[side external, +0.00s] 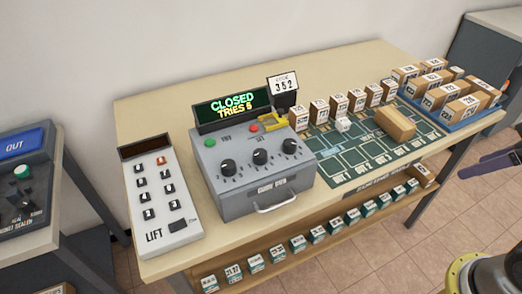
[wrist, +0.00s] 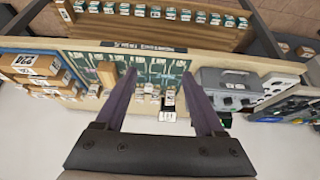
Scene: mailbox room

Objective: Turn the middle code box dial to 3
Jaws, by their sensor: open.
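The grey code box (side external: 262,185) stands on the table in the side external view, with three black dials along its sloped top. The middle dial (side external: 260,157) sits between the left dial (side external: 228,166) and the right dial (side external: 290,146); its pointer setting is too small to read. The display (side external: 233,107) reads CLOSED and TRIES, with a digit I cannot read surely. My gripper (wrist: 159,76) is open and empty in the wrist view, away from the code box, which lies right of the fingers (wrist: 228,88). Part of a purple finger shows at the side view's right edge.
A card (side external: 285,84) reading 352 stands behind the code box. A LIFT keypad (side external: 160,200) stands left of it. Right are a green mat (side external: 345,165), small boxes, a brown block (side external: 395,123) and a blue tray (side external: 455,119) of cartons.

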